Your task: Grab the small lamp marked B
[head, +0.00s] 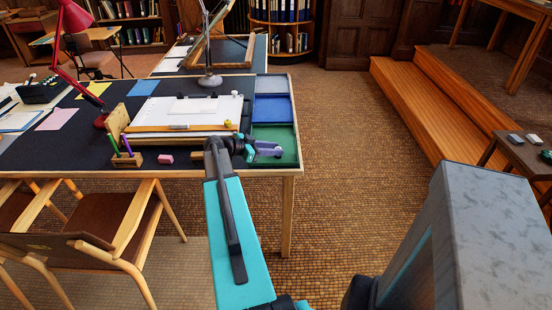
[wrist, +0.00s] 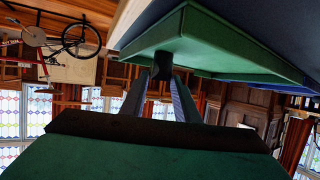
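I see no marking B in either view. A red desk lamp (head: 73,20) stands at the left of the black desk, and a grey lamp (head: 209,80) stands behind the drawing board. My gripper (head: 277,150) is at the desk's front right, over the green tray (head: 288,133). In the wrist view, the two fingers of my gripper (wrist: 161,84) point toward the green tray (wrist: 225,45), with a small dark object (wrist: 162,62) between or just past their tips. I cannot tell what it is or whether the fingers touch it.
A blue tray (head: 272,108) lies behind the green one. A pen holder (head: 127,160), a pink block (head: 166,159) and a drawing board (head: 180,116) are on the desk. Chairs (head: 125,215) stand in front. A side table (head: 525,155) holds small items. Floor right of the desk is clear.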

